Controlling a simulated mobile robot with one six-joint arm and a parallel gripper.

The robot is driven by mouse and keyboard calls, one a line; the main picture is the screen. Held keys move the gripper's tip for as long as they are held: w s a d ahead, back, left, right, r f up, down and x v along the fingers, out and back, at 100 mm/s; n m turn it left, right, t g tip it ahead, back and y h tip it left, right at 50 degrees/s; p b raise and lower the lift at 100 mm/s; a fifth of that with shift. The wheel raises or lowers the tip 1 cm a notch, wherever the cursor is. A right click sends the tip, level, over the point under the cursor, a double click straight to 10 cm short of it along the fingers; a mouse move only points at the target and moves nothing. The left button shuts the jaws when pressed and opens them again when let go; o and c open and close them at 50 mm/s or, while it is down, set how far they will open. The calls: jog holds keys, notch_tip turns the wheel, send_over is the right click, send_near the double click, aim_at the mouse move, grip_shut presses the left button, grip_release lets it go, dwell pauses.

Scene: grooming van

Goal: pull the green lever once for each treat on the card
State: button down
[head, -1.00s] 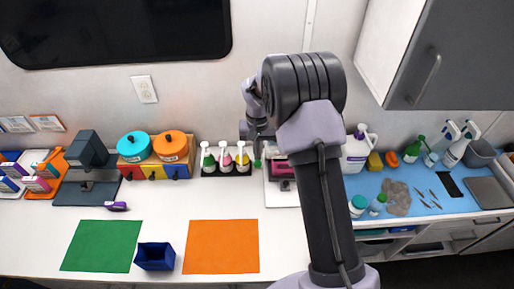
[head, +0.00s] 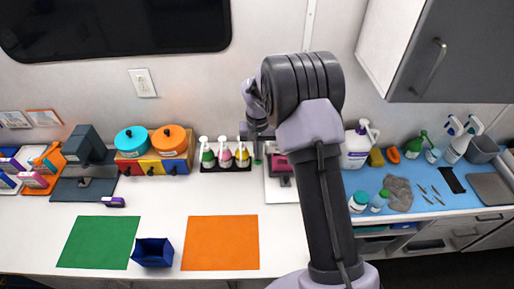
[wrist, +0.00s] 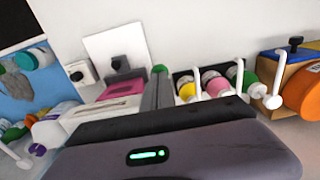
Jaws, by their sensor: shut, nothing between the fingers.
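A small green knob (head: 257,161), which looks like the lever's end, shows just left of a pink device (head: 281,166) on the counter. In the wrist view the green knob (wrist: 158,69) is at the far end of my fingers, between the pink device (wrist: 124,88) and the pump bottles. My gripper (head: 257,138) is shut and empty, just above the knob, partly hidden by my arm. I cannot tell whether it touches the knob. Small cards (head: 44,117) stand at the far left; their markings are too small to read. Which card bears treats is unclear.
Pump bottles (head: 224,155) stand close to the left of the knob. Farther left are boxes with a teal lidded pot (head: 131,140) and an orange one (head: 170,139). A green mat (head: 99,242), blue bin (head: 153,253) and orange mat (head: 220,243) lie in front.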

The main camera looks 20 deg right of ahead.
jog(key=shift+f+b, duration=1.55)
jog(key=shift+f, duration=0.75)
jog(key=shift+r+p, duration=2.55)
jog(key=shift+r, duration=1.15)
notch_tip(320, 180, up, 5)
jog(key=p, duration=0.3)
